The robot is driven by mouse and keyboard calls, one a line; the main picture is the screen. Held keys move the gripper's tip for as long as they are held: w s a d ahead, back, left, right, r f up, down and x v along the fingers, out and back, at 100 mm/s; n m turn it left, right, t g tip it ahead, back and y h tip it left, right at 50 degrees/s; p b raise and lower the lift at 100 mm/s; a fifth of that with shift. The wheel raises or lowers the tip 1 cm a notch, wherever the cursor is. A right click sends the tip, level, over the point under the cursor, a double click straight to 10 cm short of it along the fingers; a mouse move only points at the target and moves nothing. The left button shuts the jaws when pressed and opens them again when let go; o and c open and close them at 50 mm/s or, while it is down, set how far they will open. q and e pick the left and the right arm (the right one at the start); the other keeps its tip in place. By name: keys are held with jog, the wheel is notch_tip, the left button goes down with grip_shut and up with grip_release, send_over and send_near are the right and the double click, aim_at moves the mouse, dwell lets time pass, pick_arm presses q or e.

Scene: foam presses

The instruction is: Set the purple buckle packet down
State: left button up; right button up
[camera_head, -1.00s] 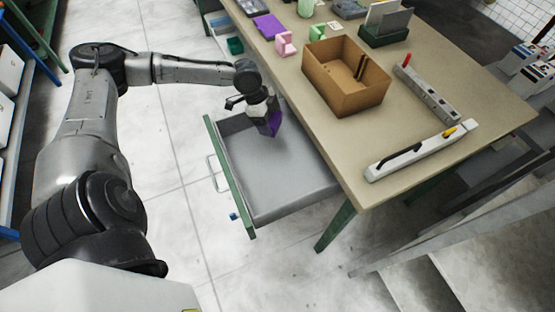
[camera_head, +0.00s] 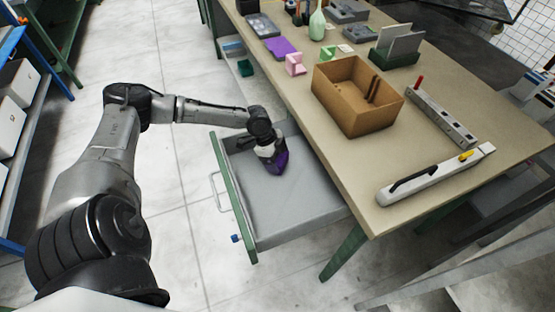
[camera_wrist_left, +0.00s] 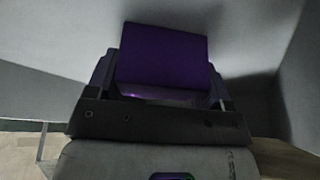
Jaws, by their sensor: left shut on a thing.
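My right gripper is not in view.
The drawer's green front (camera_head: 235,205) stands out from the workbench (camera_head: 345,180). On the bench are a cardboard box (camera_head: 355,97), a white sealer bar (camera_head: 435,175), a grey strip (camera_head: 442,118), pink blocks (camera_head: 294,66) and a purple sheet (camera_head: 282,47). The rest of the drawer is empty.

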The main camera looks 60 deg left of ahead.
pick_arm(q)
jog(key=shift+a, duration=0.1)
jog(key=o, duration=1)
jog(key=shift+r, duration=0.15)
jog(key=p+v, duration=0.5)
jog(key=v, duration=0.6)
jog(key=shift+a+r, duration=0.15)
jog(key=shift+r, duration=0.2)
jog(key=shift+s, duration=0.1)
